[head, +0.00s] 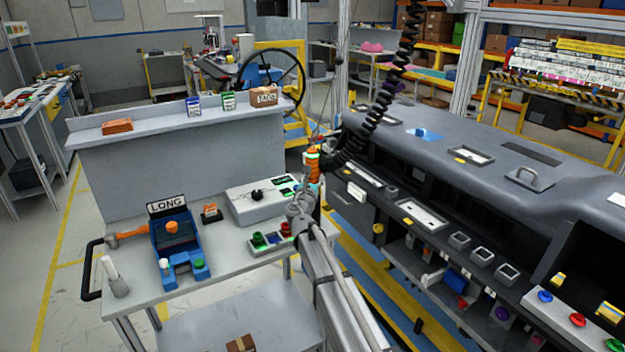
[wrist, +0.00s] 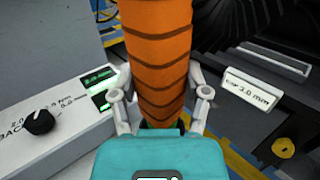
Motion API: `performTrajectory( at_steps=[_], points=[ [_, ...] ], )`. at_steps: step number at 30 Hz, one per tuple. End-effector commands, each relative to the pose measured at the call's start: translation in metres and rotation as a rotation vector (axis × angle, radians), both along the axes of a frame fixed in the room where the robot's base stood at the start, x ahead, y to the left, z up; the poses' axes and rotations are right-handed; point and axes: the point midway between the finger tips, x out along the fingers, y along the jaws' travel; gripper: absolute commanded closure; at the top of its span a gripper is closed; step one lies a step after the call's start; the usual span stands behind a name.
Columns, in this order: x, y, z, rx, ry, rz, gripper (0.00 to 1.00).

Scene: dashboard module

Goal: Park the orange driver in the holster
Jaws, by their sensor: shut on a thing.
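The orange driver (head: 313,166) is upright in the head view, at the end of a black coiled cable (head: 385,95) that hangs from above. My gripper (head: 308,188) is shut on the driver, between the cart and the dashboard module. In the wrist view the orange ribbed driver body (wrist: 158,55) fills the middle, with my gripper's fingers (wrist: 161,95) on both sides of it. The driver's lower end is hidden behind the teal part in the foreground. I cannot single out a holster with certainty in either view.
A white box with a black knob (head: 257,195) and green displays stands on the cart (head: 215,285), left of the driver. The dark dashboard module (head: 470,165) is close on the right. A blue tray (head: 180,245) marked LONG sits on the cart.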

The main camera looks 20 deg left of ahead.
Motion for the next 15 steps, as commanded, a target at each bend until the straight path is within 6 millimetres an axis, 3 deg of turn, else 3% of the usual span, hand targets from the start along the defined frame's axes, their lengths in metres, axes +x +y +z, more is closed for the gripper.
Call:
performTrajectory(
  at_steps=[15],
  points=[
    [0.0, 0.0005, -0.0123, -0.001, 0.0, 0.001, 1.0]
  ],
)
